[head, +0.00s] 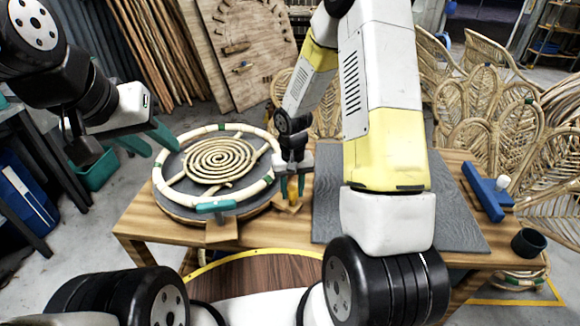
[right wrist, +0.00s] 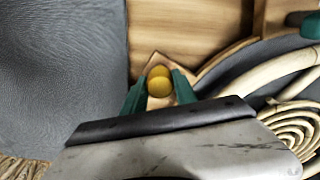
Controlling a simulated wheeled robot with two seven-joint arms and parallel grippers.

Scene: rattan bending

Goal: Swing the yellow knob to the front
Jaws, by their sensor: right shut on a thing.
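The yellow knob (head: 293,195) stands on a small wooden block (head: 286,208) at the right edge of the round jig (head: 215,185). My right gripper (head: 293,186) reaches down from above and is shut on the knob. In the right wrist view the yellow knob (right wrist: 159,84) sits between the two teal fingertips (right wrist: 160,88), one on each side. The knob's lower part is mostly hidden by the fingers.
The jig carries a rattan ring and a rattan spiral (head: 220,160). A grey mat (head: 325,205) lies to the right on the wooden table (head: 140,225). A blue tool (head: 487,192) and a dark cup (head: 528,243) are at the far right.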

